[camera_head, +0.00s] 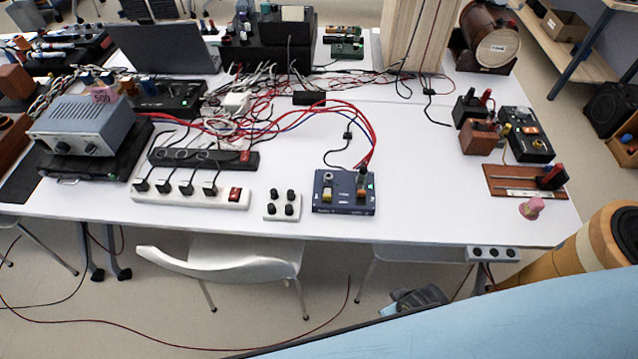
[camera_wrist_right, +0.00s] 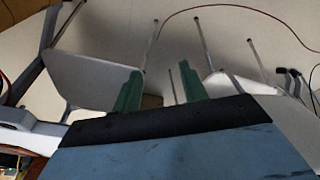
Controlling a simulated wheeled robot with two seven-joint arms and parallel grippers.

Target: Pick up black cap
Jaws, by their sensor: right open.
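Several small black caps or knobs (camera_head: 289,209) stand upright on a small white block (camera_head: 270,213) near the front edge of the white table, in the head view. I cannot tell which one is the black cap, or whether they come off. My right gripper (camera_wrist_right: 161,90) shows in the right wrist view with two green fingers apart and nothing between them. It points toward the floor and white chairs, away from the caps. Neither gripper shows in the head view.
The white table (camera_head: 420,215) has a power strip (camera_head: 218,198) left of the block and a blue box (camera_head: 343,200) with cables to its right. Red cables (camera_head: 335,108) cross behind. A white chair (camera_head: 225,262) stands in front of the table. The table's right-middle is clear.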

